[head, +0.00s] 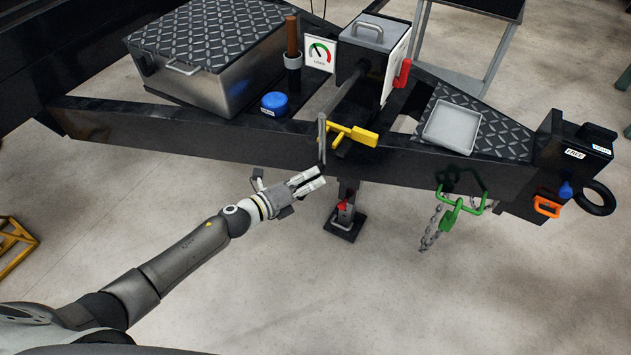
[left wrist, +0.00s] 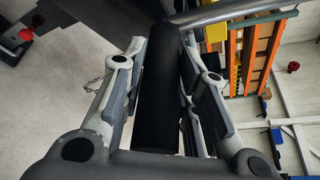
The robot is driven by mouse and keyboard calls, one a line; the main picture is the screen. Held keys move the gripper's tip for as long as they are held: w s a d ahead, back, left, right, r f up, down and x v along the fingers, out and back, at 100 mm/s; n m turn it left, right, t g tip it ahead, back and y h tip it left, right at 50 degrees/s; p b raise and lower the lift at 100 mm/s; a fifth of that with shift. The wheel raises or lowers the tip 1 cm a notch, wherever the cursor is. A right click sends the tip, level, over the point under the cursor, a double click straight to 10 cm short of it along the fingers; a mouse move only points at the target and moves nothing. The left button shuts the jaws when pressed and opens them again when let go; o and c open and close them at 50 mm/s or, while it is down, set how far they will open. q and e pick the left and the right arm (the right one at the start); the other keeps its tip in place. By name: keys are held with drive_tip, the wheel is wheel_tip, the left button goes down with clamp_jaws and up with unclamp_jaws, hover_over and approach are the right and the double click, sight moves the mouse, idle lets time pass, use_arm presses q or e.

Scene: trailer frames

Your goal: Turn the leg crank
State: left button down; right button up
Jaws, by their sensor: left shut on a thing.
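The leg crank (head: 322,138) shows as an upright grey arm at the near side of the black trailer frame. Its black grip (left wrist: 160,90) stands between the fingers in the left wrist view, with a grey metal bar (left wrist: 225,11) across its top end. My left gripper (head: 312,181) is shut on this grip. In the head view the fingers mostly hide the grip. The support leg (head: 346,190) goes down below the frame to a dark foot plate (head: 343,229), with a red part just above the plate. My right gripper is in neither view.
A yellow lever (head: 352,135) sits right beside the crank. A load gauge (head: 319,54), a toolbox (head: 205,75) and a blue cap (head: 274,103) are behind. A green hook (head: 450,215) with chain hangs to the right. The floor in front is clear.

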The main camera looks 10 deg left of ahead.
use_arm(q)
drive_tip(key=shift+a+f, duration=0.15)
drive_tip(key=shift+a, duration=0.05)
idle(0.3)
drive_tip(key=c, duration=1.1)
unclamp_jaws()
drive_tip(key=shift+c, duration=0.2)
drive_tip(key=v, duration=1.2)
